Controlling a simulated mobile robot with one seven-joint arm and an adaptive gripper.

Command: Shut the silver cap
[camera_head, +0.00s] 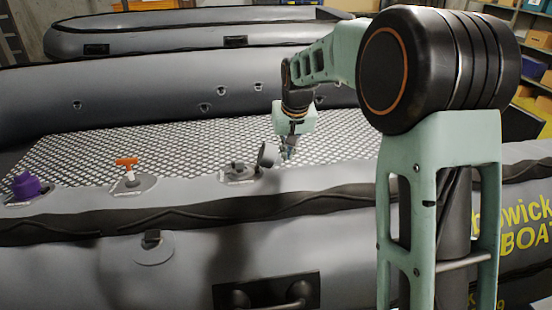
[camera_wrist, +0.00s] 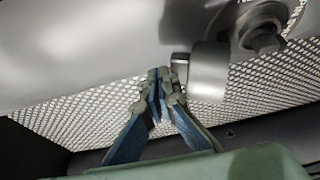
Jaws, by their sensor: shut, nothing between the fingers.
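The silver cap (camera_head: 266,156) stands tilted up on the right side of its valve (camera_head: 238,172) on the grey boat tube, leaving the valve's dark centre uncovered. In the wrist view the cap (camera_wrist: 208,72) appears as a grey cylinder beside the round valve (camera_wrist: 262,32). My gripper (camera_head: 289,154) is just right of the cap in the head view, over the edge of the mesh floor. In the wrist view my gripper's fingertips (camera_wrist: 163,80) are together and empty, close to the cap's left edge. I cannot tell whether they touch it.
An orange-handled valve (camera_head: 127,166) and a purple cap (camera_head: 27,185) sit further left on the same tube. The mesh floor (camera_head: 180,146) lies behind. A black carry handle (camera_head: 268,292) is on the tube's near side. Another boat (camera_head: 180,35) and shelves stand behind.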

